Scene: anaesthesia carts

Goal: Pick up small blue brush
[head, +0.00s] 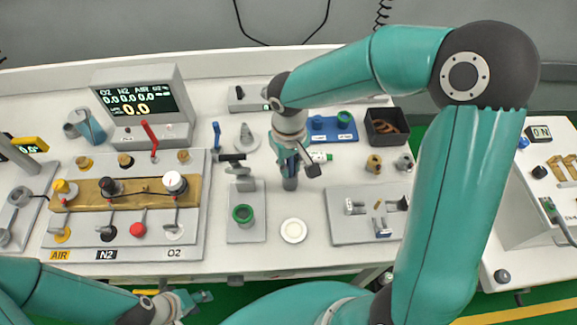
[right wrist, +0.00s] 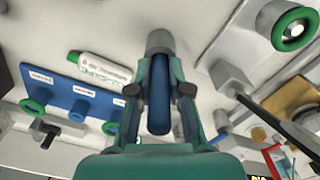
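The small blue brush stands upright on the white table under my right gripper. Its dark blue handle (right wrist: 159,100) and grey lower end (right wrist: 160,41) show in the right wrist view. In the head view only the lower part of the brush (head: 290,184) shows; the rest is hidden by the gripper. My right gripper (head: 297,166) points down around it, with one finger on each side of the handle; the fingers (right wrist: 160,75) look open, close beside the brush. My left gripper (head: 195,303) is low at the table's front edge, away from the brush; its opening cannot be made out.

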